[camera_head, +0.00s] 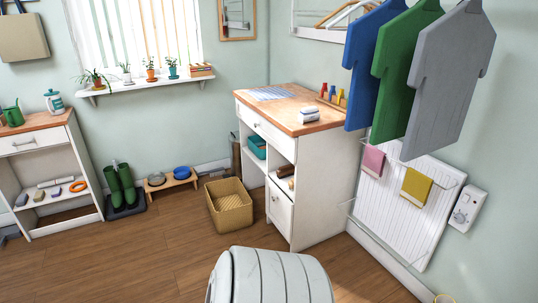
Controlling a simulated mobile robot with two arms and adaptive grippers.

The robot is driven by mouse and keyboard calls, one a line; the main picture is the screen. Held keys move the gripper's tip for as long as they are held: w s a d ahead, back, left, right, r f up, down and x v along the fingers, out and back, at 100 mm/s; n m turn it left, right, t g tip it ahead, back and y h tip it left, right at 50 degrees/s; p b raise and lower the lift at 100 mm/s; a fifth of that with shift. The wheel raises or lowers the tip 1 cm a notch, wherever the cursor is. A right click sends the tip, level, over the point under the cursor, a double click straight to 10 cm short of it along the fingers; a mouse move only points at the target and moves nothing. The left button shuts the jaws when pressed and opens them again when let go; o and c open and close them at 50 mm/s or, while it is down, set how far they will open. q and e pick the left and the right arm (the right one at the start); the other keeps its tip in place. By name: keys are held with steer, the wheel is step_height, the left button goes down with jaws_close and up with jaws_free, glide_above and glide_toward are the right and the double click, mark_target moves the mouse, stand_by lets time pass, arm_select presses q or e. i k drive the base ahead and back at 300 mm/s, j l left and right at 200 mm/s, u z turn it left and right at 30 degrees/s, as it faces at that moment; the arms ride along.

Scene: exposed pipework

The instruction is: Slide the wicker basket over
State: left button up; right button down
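The wicker basket (229,207) is tan, woven and open-topped. It stands upright on the wooden floor near the middle of the head view, just left of the white cabinet, with a small gap between them. Its inside looks empty from here. Neither of my grippers shows in this view, and nothing is touching the basket from my side.
The white cabinet (320,200) with a wooden top stands right of the basket. A low wooden stand with bowls (171,181) and green boots (121,186) on a dark mat are to the left. The floor (150,250) in front is mostly clear. A radiator (400,215) is at the right.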

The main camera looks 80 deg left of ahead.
mark_target(230, 206)
steer(key=u, duration=3.1)
steer(key=i+j+z, duration=0.25)
steer(key=i+j, duration=0.3)
steer(key=i, duration=0.3)
steer(key=i+j+z, duration=0.3)
steer(key=i+j, duration=0.45)
